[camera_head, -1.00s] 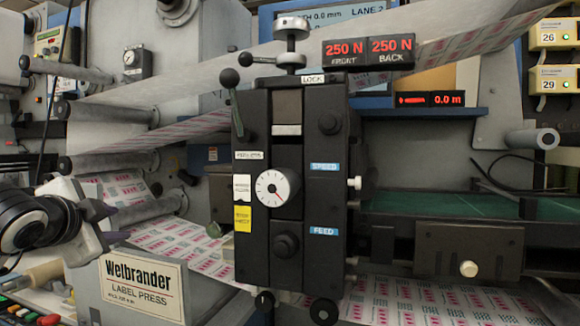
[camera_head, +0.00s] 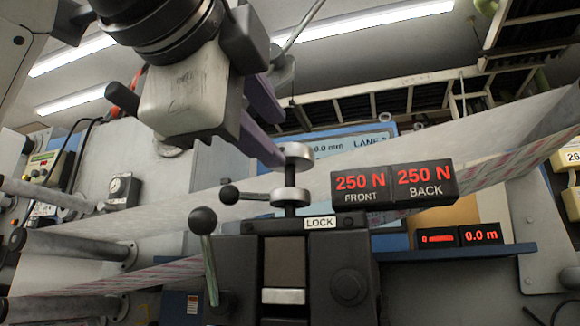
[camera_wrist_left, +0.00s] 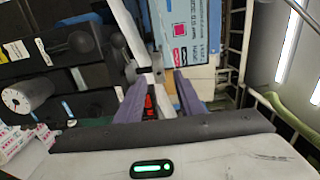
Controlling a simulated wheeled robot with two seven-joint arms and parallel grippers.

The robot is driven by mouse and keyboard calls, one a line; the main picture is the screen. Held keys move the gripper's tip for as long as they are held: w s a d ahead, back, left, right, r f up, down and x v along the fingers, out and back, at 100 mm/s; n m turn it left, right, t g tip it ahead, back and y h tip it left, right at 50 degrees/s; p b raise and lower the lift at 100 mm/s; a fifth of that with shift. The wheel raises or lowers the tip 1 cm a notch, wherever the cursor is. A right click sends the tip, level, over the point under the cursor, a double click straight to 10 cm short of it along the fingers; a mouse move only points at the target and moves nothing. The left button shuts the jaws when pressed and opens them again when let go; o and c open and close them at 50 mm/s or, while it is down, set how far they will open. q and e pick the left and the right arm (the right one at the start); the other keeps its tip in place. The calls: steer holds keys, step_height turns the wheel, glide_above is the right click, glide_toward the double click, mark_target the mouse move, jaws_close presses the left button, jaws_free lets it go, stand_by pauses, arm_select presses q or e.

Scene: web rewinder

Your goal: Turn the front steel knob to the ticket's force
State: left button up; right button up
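Two round steel discs stand one above the other on top of the black unit: an upper steel knob (camera_head: 297,152) and a lower steel disc (camera_head: 290,197) on a dark stem. I cannot tell from this angle whether they are separate knobs. The front readout (camera_head: 360,182) and back readout (camera_head: 424,176) both show 250 N. My left gripper (camera_head: 280,138) reaches in from above, its purple fingers apart, with the lower tip close to the upper disc; contact is unclear. In the left wrist view the fingers (camera_wrist_left: 157,84) are open. My right gripper and the ticket's writing are not visible.
A black ball-ended lever (camera_head: 229,194) sticks out left beside the LOCK label (camera_head: 320,222). Another ball-ended lever (camera_head: 203,220) stands further left. The paper web (camera_head: 160,221) slopes up behind. A lane screen (camera_head: 355,143) is behind the knob.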

mark_target(291, 159)
arm_select(q)
steer(key=p+x, duration=0.1)
steer(key=x, duration=0.7)
steer(key=shift+w+f, duration=0.15)
steer(key=shift+w, duration=0.15)
jaws_close()
